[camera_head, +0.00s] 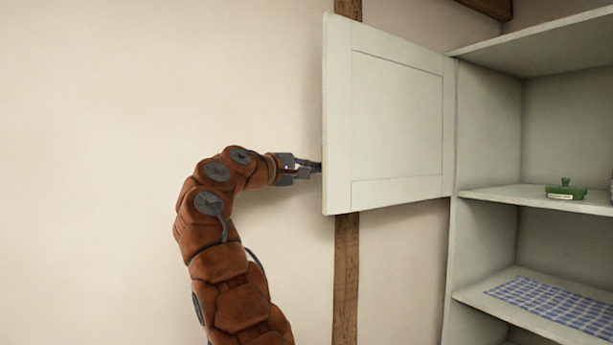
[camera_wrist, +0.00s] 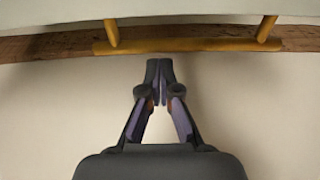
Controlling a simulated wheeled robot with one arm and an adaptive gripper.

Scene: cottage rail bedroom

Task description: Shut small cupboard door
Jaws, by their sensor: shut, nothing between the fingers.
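The small cupboard door (camera_head: 396,122) is a pale green panel, standing wide open and swung out to the left of the cupboard. Its hinge side meets the cupboard's left wall. My gripper (camera_head: 318,167) is at the door's free left edge in the head view, and its tips are partly hidden behind the door. In the wrist view my gripper (camera_wrist: 159,64) is shut and empty. Its tips point at a yellow bar handle (camera_wrist: 190,46) on the door (camera_wrist: 215,8), just short of it or touching; I cannot tell which.
The open cupboard (camera_head: 487,125) has shelves at the right. A green lidded dish (camera_head: 566,190) stands on the middle shelf, and a blue checked cloth (camera_head: 550,303) lies on the lower one. A wooden post (camera_head: 345,270) runs up the plain wall behind the door.

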